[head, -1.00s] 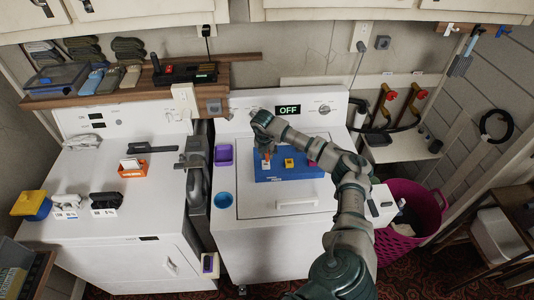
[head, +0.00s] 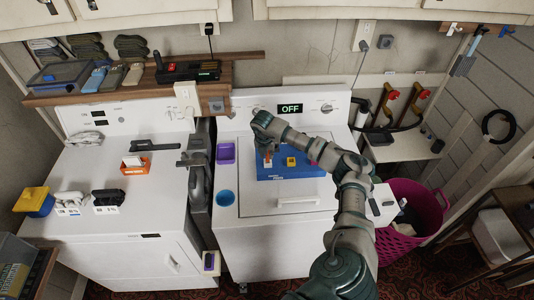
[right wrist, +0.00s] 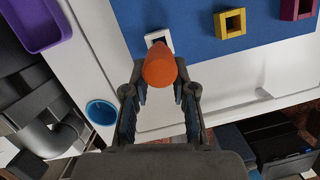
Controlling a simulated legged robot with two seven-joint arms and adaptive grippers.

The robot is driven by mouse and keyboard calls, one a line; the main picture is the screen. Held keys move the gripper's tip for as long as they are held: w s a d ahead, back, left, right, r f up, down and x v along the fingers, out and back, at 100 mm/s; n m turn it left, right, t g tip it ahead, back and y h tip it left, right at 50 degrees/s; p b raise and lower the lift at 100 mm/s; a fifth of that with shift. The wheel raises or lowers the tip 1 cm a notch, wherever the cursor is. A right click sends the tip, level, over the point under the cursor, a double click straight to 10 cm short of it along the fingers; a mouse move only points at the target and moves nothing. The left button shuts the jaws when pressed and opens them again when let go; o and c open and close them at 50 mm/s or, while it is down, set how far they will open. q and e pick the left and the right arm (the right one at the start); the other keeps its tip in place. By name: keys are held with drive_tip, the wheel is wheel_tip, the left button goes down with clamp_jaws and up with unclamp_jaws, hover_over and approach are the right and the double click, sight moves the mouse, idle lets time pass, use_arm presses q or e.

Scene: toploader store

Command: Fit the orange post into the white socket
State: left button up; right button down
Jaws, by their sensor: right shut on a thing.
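The orange post (right wrist: 160,70) is between the fingers of my right gripper (right wrist: 160,90), which is shut on it. In the head view the orange post (head: 268,155) and my right gripper (head: 267,149) are over the left part of the blue board. The white socket (right wrist: 158,37) is on the blue board (right wrist: 175,18), right beyond the post. Part of its dark square opening shows, and the post covers its near edge. The white socket (head: 267,164) is small in the head view. I cannot tell whether the post's lower end touches it. My left gripper is not in view.
A yellow socket (right wrist: 230,22) and a magenta socket (right wrist: 297,8) stand to the right on the board. A purple tray (head: 225,153) and a blue cup (head: 225,198) lie left of the board on the white washer (head: 260,228). The washer's front strip is clear.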

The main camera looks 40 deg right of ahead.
drive_tip(key=shift+a+f, duration=0.2)
drive_tip(key=shift+f, duration=0.15)
drive_tip(key=shift+d+r, duration=0.1)
drive_tip(key=shift+r, duration=0.15)
drive_tip(key=shift+d, duration=0.15)
idle(1.5)
drive_tip(key=shift+a+b+x, duration=0.15)
drive_tip(key=shift+b+x, duration=0.3)
drive_tip(key=shift+x, duration=0.2)
drive_tip(key=shift+a+b+x, duration=0.1)
drive_tip(key=shift+b+x, duration=0.3)
drive_tip(key=shift+x, duration=0.25)
drive_tip(key=c, duration=0.9)
unclamp_jaws()
drive_tip(key=shift+s+f, duration=0.1)
drive_tip(key=shift+s, duration=0.05)
drive_tip(key=shift+o, duration=0.2)
drive_tip(key=v, duration=1.1)
drive_tip(key=shift+r, duration=0.4)
